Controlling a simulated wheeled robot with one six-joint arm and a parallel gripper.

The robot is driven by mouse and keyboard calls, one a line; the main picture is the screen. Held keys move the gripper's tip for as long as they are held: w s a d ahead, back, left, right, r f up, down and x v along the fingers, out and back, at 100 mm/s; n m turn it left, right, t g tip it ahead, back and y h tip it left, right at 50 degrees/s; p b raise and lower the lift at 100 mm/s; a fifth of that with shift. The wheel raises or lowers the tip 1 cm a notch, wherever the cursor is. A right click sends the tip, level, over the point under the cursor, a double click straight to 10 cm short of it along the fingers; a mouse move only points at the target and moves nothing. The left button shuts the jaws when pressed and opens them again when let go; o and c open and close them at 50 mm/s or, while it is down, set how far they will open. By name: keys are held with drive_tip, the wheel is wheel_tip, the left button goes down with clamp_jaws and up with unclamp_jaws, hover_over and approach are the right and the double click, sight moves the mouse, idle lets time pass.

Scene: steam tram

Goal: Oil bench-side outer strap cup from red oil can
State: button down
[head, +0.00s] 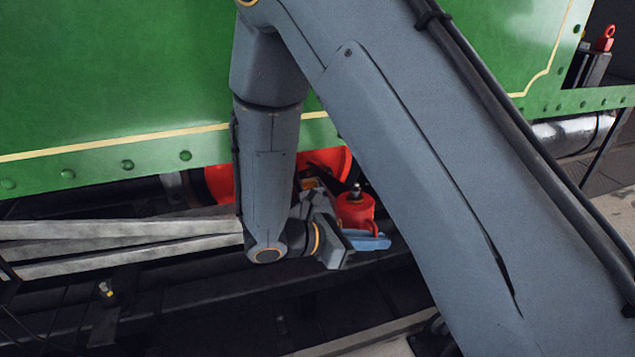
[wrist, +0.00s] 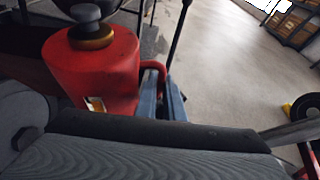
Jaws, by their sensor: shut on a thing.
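The red oil can (head: 354,209) is in my gripper (head: 368,240), beneath the green side panel of the tram in the head view. The can looks roughly upright. In the wrist view the red oil can (wrist: 95,65) fills the upper left, with a dark knob and brass collar on top. The blue-grey jaws of my gripper (wrist: 165,97) are shut on its handle at the can's right side. The spout is not clear in either view. I cannot make out the strap cup; my arm covers part of the area under the panel.
The green panel (head: 110,80) hangs just above my wrist. A red wheel (head: 325,165) is behind the can. Grey rods (head: 120,235) run left of my wrist. Another red can-like object (head: 605,38) stands at upper right. Open floor (wrist: 220,60) lies right in the wrist view.

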sight(377, 236)
drive_tip(key=shift+r, duration=0.2)
drive_tip(key=shift+s+r+n+p, duration=0.15)
drive_tip(key=shift+r+n+p, duration=0.15)
drive_tip(key=shift+r+p, duration=0.7)
drive_tip(key=shift+f, duration=0.3)
drive_tip(key=shift+r+p, duration=0.1)
drive_tip(key=shift+p, duration=0.2)
drive_tip(key=shift+d+r+n+g+h+p, duration=0.1)
drive_tip(key=shift+r+n+g+h+p, duration=0.3)
drive_tip(key=shift+r+p, duration=0.85)
drive_tip(key=shift+f, duration=0.1)
drive_tip(key=shift+f, duration=0.65)
drive_tip(key=shift+f+m+b, duration=0.15)
drive_tip(key=shift+m+b, duration=0.15)
idle(0.6)
drive_tip(key=shift+f+y, duration=0.3)
drive_tip(key=shift+f, duration=0.3)
